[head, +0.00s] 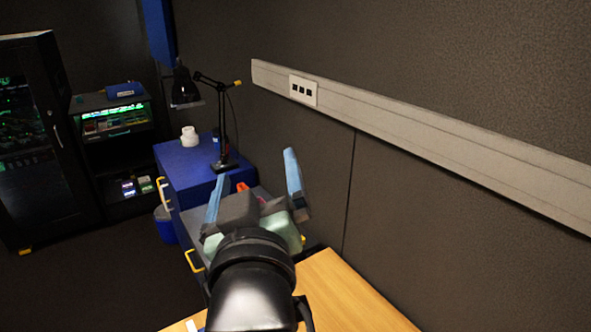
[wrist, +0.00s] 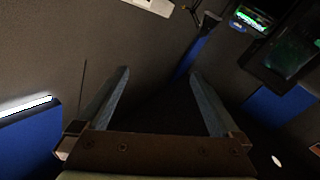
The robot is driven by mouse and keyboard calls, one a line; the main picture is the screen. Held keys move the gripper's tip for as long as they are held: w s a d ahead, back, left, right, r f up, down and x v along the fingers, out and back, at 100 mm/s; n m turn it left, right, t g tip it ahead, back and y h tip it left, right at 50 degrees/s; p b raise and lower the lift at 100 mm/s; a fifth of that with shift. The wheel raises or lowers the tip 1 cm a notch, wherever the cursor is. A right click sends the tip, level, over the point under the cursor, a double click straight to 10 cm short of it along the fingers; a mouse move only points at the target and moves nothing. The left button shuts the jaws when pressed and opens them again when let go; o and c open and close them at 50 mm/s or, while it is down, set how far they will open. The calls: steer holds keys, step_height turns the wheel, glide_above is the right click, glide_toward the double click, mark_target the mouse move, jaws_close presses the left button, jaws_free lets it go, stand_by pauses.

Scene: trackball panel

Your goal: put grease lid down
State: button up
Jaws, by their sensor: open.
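My gripper (head: 255,166) is raised in front of the blue cabinet with its two blue fingers spread apart. In the wrist view my gripper (wrist: 160,73) is also wide open, with nothing between the fingers. A small white round container (head: 190,136) stands on top of the blue cabinet (head: 190,160), left of the lamp and beyond my gripper. I cannot tell whether it has a lid on it. I cannot make out a separate grease lid in either view.
A black desk lamp (head: 222,164) stands on the cabinet's right part. A wooden tabletop (head: 335,292) is at lower right. A small red-orange thing (head: 242,187) shows between the fingers. A dark glass-doored cabinet (head: 40,150) and a shelf unit (head: 112,140) stand left. The left floor is clear.

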steer(key=s+d+r+m+t, duration=0.1)
steer(key=s+r+t, duration=0.2)
steer(key=r, duration=0.4)
steer(key=s+d+r+m+t+h, duration=0.1)
steer(key=s+d+r+m+t, duration=0.1)
steer(key=s+r, duration=0.3)
steer(key=s+d+r+m+t, duration=0.1)
steer(key=s+r+t, duration=0.3)
steer(key=r, duration=0.6)
steer(key=shift+d+r+m+h, duration=0.3)
steer(key=shift+d+r+m, duration=0.1)
steer(key=shift+m, duration=0.3)
steer(key=shift+s, duration=0.1)
